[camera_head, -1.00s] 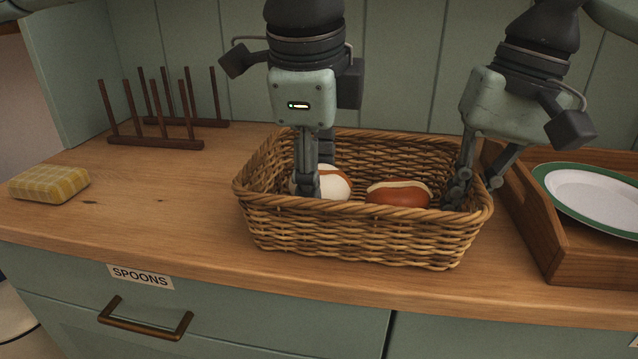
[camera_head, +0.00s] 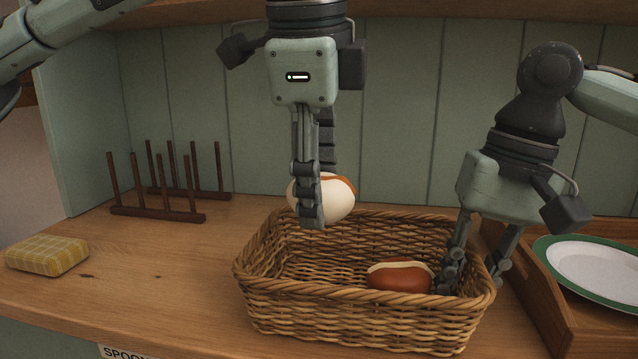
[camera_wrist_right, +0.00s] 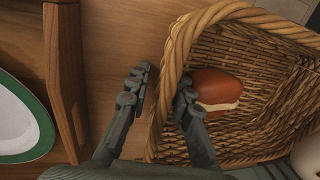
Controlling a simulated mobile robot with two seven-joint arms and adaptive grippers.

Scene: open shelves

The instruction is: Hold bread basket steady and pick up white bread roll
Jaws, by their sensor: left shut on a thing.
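The white bread roll (camera_head: 338,203), with a brown-orange streak on top, is held above the left part of the wicker bread basket (camera_head: 360,312). My left gripper (camera_head: 312,205) is shut on it, with a finger in front hiding part of it. A pale rounded part of it shows at the right wrist view's lower right edge (camera_wrist_right: 308,155). My right gripper (camera_head: 476,268) points down astride the basket's right rim, one finger inside and one outside. In the right wrist view the rim passes between its fingers (camera_wrist_right: 162,97); whether they press on it is unclear.
A reddish-brown roll with a cream stripe (camera_head: 400,275) lies in the basket near the right gripper's inner finger. A wooden tray (camera_head: 548,300) with a green-rimmed plate (camera_head: 585,262) stands right. A dark wooden rack (camera_head: 160,212) and yellow checked block (camera_head: 48,256) stand left.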

